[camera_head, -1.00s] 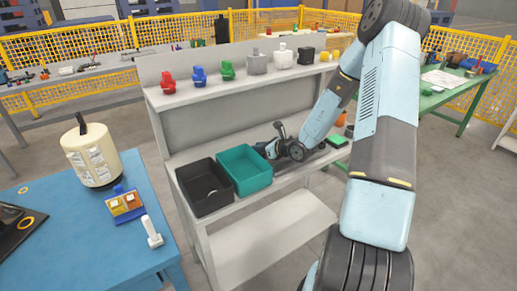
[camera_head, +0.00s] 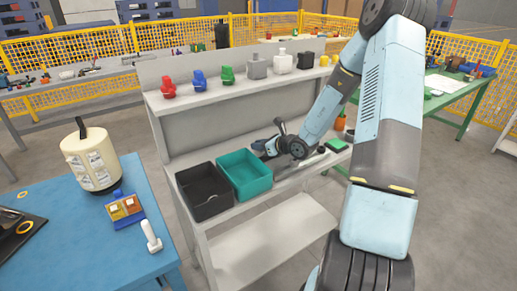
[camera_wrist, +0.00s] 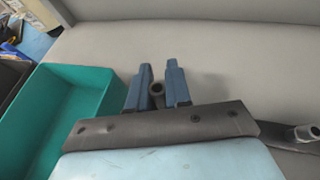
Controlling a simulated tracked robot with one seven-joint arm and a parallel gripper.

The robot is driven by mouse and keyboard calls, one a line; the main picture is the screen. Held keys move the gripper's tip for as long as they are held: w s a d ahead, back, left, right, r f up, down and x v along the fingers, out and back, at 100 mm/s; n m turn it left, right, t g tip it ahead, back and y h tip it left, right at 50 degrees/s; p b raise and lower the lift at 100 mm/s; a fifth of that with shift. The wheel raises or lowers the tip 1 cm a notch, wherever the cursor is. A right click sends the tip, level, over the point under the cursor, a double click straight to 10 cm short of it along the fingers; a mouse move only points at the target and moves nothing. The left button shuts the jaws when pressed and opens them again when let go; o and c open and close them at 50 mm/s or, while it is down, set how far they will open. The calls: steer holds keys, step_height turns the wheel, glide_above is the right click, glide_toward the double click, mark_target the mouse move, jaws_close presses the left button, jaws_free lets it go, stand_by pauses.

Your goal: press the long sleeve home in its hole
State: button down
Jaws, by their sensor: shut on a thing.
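My gripper (camera_wrist: 157,88) is shut on a grey sleeve (camera_wrist: 156,90), which shows end-on as a round, hollow end between the blue fingers. Its length cannot be seen, so I cannot tell whether it is the long one. A second grey cylindrical piece (camera_wrist: 305,133) shows at the right edge of the wrist view. The hole for the sleeve cannot be made out in either view.
The teal bin (camera_wrist: 88,78) is close left of my gripper, with a black bin (camera_head: 204,207) beyond it. A green block (camera_head: 338,146) is right of the gripper. Coloured parts, including a red one (camera_head: 168,89), line the upper shelf. A blue table (camera_head: 80,240) stands left.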

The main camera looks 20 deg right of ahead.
steer(key=shift+r, duration=1.4)
steer(key=shift+d, duration=0.1)
